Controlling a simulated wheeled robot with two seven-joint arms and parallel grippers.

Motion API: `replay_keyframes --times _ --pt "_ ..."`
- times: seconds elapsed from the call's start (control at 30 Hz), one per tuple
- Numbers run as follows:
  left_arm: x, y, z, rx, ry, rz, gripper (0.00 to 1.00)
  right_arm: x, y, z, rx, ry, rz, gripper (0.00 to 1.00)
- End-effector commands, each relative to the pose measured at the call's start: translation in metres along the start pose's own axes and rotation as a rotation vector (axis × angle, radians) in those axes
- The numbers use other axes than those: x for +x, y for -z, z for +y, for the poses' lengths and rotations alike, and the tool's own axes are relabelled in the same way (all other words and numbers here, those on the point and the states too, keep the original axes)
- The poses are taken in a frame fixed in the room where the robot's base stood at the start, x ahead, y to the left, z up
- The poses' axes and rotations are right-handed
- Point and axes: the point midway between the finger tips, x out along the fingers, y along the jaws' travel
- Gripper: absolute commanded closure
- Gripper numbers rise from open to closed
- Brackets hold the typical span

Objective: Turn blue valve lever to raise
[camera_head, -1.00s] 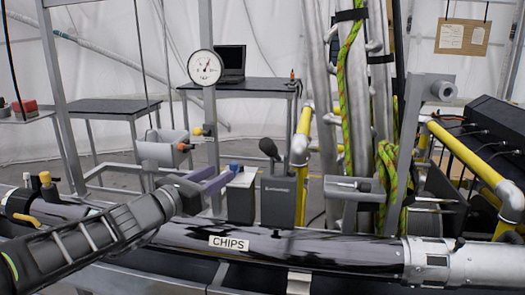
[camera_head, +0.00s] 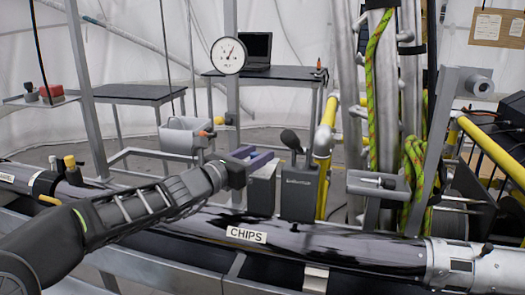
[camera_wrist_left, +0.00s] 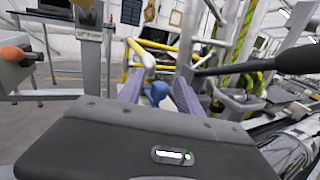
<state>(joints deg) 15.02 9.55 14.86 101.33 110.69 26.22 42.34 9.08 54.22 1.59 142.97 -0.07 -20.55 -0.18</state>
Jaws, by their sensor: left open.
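The blue valve lever (camera_wrist_left: 155,92) shows in the left wrist view, between the two purple fingers of my left gripper (camera_wrist_left: 158,92). The fingers are apart, one on each side of it; I cannot tell whether they touch it. In the head view my left gripper (camera_head: 262,157) is at the top of a dark grey box (camera_head: 263,192) on the large pipe, and the blue lever is hidden behind the fingers. My right gripper is in neither view.
A black-knobbed lever (camera_head: 291,140) stands on a neighbouring grey box (camera_head: 299,195), close to the right of my left gripper. It also crosses the right side of the wrist view. The pipe (camera_head: 330,248) bears a CHIPS label. A round gauge (camera_head: 228,55) stands behind. Yellow pipes (camera_head: 326,130) rise at the right.

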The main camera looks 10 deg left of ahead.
Motion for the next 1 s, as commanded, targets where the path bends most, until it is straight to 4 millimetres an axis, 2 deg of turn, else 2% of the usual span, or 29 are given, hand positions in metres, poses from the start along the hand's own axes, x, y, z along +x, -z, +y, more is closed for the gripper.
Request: replay_keyframes --times 0.1,0.2,0.5,1.0 --pt "0.016 -0.001 0.000 -0.001 0.001 0.000 0.58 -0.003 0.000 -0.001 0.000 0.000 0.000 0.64" --pt "0.024 -0.001 -0.001 0.000 0.001 -0.001 0.58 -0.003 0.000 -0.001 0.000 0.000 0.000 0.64" --pt "0.026 0.000 0.000 0.000 0.000 0.000 0.58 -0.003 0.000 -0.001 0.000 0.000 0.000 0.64" --pt "0.025 0.000 0.000 0.000 0.000 0.000 0.99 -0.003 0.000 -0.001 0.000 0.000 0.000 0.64"
